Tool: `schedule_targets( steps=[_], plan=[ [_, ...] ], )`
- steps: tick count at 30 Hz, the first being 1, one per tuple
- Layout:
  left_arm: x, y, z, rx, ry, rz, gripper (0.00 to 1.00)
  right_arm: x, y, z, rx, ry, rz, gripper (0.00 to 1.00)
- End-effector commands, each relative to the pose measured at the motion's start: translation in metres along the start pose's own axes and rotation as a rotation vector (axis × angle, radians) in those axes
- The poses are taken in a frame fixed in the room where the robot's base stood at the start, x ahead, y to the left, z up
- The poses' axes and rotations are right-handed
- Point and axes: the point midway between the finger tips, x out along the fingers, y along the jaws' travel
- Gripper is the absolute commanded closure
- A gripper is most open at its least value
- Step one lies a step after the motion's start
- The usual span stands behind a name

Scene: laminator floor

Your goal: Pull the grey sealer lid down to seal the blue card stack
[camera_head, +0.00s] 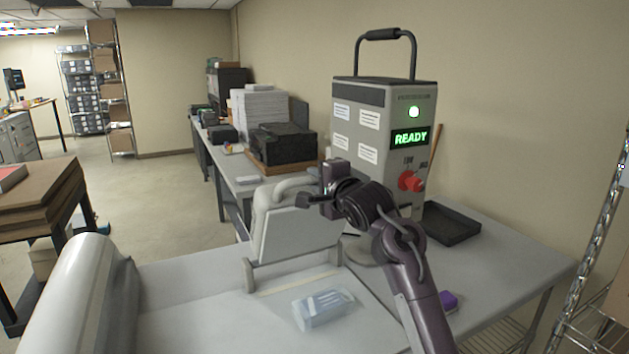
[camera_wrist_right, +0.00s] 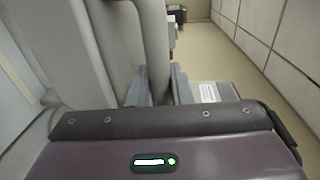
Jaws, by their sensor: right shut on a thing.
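The grey sealer lid (camera_head: 297,236) stands raised and tilted on its hinge brackets, with a curved handle (camera_head: 283,187) along its top. The blue card stack (camera_head: 323,309) lies in clear wrap on the pale work surface in front of the lid. My right gripper (camera_head: 312,202) is at the upper right of the lid, shut on the lid handle. In the right wrist view the handle bar (camera_wrist_right: 154,45) runs between the fingers (camera_wrist_right: 160,85), with the lid (camera_wrist_right: 55,55) to the left. My left gripper is not in view.
A control box (camera_head: 385,140) showing READY, with a red knob (camera_head: 411,181), stands behind my right arm. A black tray (camera_head: 452,224) and a purple block (camera_head: 448,299) lie to the right. A big pale roll (camera_head: 75,295) is at the left. The surface around the stack is clear.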

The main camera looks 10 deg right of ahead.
Motion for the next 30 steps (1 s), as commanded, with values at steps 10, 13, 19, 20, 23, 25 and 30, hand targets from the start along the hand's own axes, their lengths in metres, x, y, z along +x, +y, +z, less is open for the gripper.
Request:
schedule_targets(
  steps=[10, 13, 19, 20, 23, 25, 30],
  plan=[
    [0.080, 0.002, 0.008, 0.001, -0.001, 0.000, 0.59, -0.050, 0.060, 0.001, 0.004, -0.003, -0.203, 1.00],
    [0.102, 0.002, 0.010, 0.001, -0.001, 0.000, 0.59, -0.066, 0.077, 0.001, 0.003, -0.003, -0.274, 1.00],
    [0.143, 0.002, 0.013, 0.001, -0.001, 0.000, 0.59, -0.090, 0.108, 0.000, 0.001, -0.004, -0.398, 1.00],
    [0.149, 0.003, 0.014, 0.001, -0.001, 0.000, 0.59, -0.093, 0.112, 0.000, 0.001, -0.004, -0.417, 1.00],
    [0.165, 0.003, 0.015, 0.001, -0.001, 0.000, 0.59, -0.101, 0.124, 0.000, 0.002, -0.004, -0.465, 1.00],
    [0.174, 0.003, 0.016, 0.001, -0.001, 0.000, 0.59, -0.106, 0.131, 0.001, 0.001, -0.005, -0.495, 1.00],
    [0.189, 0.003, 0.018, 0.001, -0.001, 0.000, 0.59, -0.113, 0.142, 0.000, -0.001, -0.005, -0.548, 1.00]
  ],
)
